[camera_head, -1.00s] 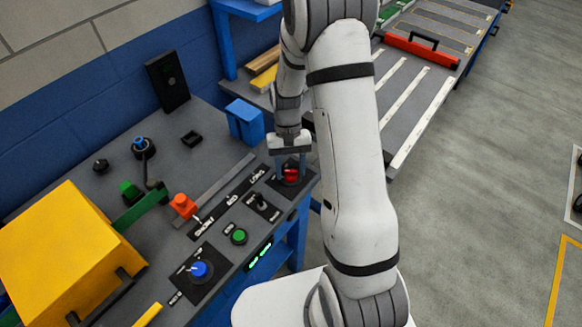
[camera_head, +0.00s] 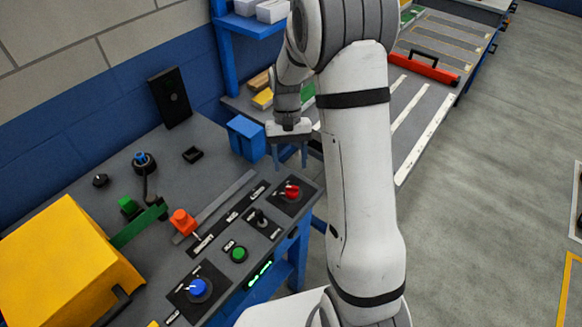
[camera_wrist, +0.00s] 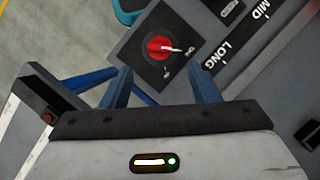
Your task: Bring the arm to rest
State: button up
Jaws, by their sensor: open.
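My arm (camera_head: 358,170) is white with dark bands and rises at the centre of the head view. My gripper (camera_head: 290,160) hangs from it, open and empty, its two blue fingers pointing down above the panel's far right corner. In the wrist view my gripper (camera_wrist: 163,88) shows its fingers apart, with nothing between them. The red knob (camera_wrist: 159,47) on its dark plate lies beyond the fingertips, apart from them. It also shows in the head view (camera_head: 292,191), below the gripper.
The grey panel (camera_head: 90,215) carries a blue knob (camera_head: 199,288), a green button (camera_head: 239,254), an orange piece (camera_head: 183,221) and a yellow box (camera_head: 62,262). A blue bin (camera_head: 246,138) stands near the gripper. Open floor (camera_head: 500,140) is at right.

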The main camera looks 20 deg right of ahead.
dwell(0.4)
jog(key=s+r+n+t, duration=0.1)
jog(key=s+r+t, duration=0.6)
jog(key=s+r, duration=0.8)
jog(key=s, duration=0.3)
jog(key=shift+r+n+h, duration=0.2)
jog(key=shift+n+h, duration=0.1)
jog(key=shift+a, duration=0.1)
